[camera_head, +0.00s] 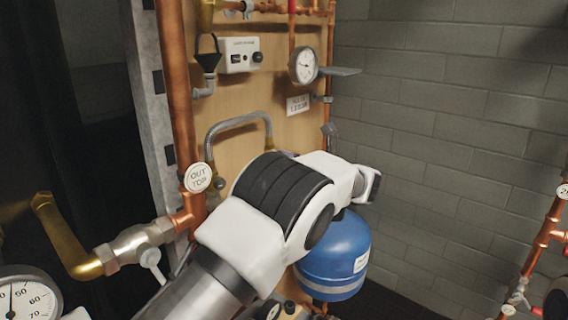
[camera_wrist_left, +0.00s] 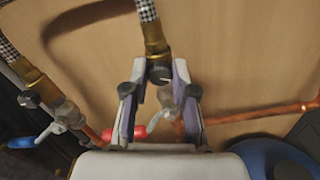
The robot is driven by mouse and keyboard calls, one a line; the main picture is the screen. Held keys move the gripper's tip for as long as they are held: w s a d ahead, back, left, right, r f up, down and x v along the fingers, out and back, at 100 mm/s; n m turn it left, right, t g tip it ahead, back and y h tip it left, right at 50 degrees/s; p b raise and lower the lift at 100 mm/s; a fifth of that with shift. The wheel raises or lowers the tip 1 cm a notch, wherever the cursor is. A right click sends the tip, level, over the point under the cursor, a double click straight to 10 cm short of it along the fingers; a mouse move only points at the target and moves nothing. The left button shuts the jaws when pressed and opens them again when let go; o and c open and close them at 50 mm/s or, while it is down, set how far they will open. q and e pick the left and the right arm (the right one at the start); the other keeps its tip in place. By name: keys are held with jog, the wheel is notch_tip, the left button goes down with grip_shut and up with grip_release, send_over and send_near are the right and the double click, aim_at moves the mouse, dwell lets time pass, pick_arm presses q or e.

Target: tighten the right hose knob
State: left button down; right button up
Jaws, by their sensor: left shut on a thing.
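In the left wrist view the right braided hose (camera_wrist_left: 147,10) ends in a brass fitting (camera_wrist_left: 155,40). A small black knob (camera_wrist_left: 160,74) with a pale mark sits just below this fitting. My left gripper (camera_wrist_left: 160,82) has one finger on each side of the knob and is shut on it. In the head view the grey hose (camera_head: 237,122) arches over the board, and its right brass end (camera_head: 269,143) shows just above my left arm. That arm hides the knob and the gripper's fingers there. My right gripper is in neither view.
The left hose fitting (camera_wrist_left: 38,82) has its own dark knob (camera_wrist_left: 28,100). A red-handled valve (camera_wrist_left: 138,132) and copper pipe (camera_wrist_left: 260,113) lie below the held knob. A blue tank (camera_head: 335,260) stands close behind my arm. A gauge (camera_head: 303,65) is mounted higher up.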

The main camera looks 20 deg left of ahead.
pick_arm(q)
jog(key=c, duration=1.1)
grip_release()
jog(key=shift+o, duration=0.8)
jog(key=shift+a, duration=0.2)
notch_tip(320, 180, up, 10)
